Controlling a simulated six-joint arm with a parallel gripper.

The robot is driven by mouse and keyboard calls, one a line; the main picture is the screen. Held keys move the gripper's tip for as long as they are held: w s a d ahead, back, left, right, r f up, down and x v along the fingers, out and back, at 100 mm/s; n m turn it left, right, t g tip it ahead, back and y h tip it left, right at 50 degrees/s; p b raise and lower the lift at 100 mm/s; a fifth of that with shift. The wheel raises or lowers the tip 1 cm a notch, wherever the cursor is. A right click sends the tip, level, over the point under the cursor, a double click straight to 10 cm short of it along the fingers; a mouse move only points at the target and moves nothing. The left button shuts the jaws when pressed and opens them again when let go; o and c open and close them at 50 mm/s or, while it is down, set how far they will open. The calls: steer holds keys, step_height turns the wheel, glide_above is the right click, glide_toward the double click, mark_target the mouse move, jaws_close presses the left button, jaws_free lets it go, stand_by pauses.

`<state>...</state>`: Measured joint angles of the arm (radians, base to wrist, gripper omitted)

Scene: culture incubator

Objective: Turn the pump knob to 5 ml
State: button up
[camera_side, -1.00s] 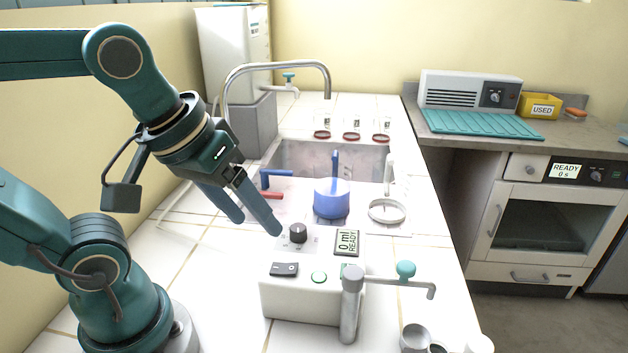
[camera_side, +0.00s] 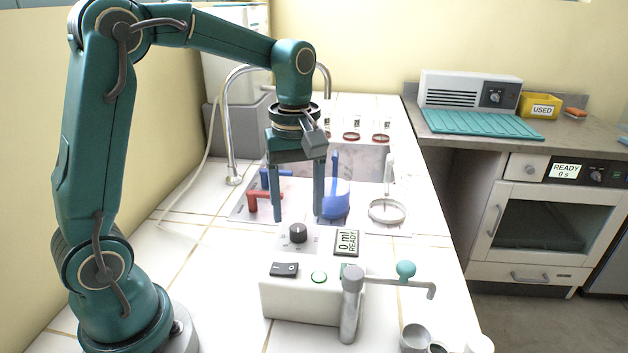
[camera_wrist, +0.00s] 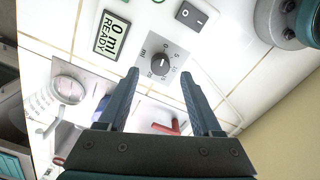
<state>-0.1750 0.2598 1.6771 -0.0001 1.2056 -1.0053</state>
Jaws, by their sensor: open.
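The pump knob (camera_side: 298,232) is a dark round dial on a light plate on the pump's top. In the wrist view the knob (camera_wrist: 160,65) shows a light pointer mark, with small numbers around it. The pump display (camera_side: 346,242) reads "0 ml READY"; it also shows in the wrist view (camera_wrist: 111,35). My gripper (camera_side: 298,218) points straight down and is open and empty. Its fingertips are near the knob and seem to be above it. In the wrist view my gripper's fingers (camera_wrist: 160,80) stand apart, on either side of the knob. I cannot tell the exact height.
The white pump body (camera_side: 300,298) has a rocker switch (camera_side: 285,269) and a green button (camera_side: 319,277). A metal spout with a teal ball (camera_side: 405,269) stands at its front right.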

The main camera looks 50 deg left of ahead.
mark_target(298, 227)
steer(key=shift+f, duration=1.9)
jaws_close()
steer(key=shift+m, duration=0.3)
steer(key=m, duration=0.4)
steer(key=shift+m, duration=2.7)
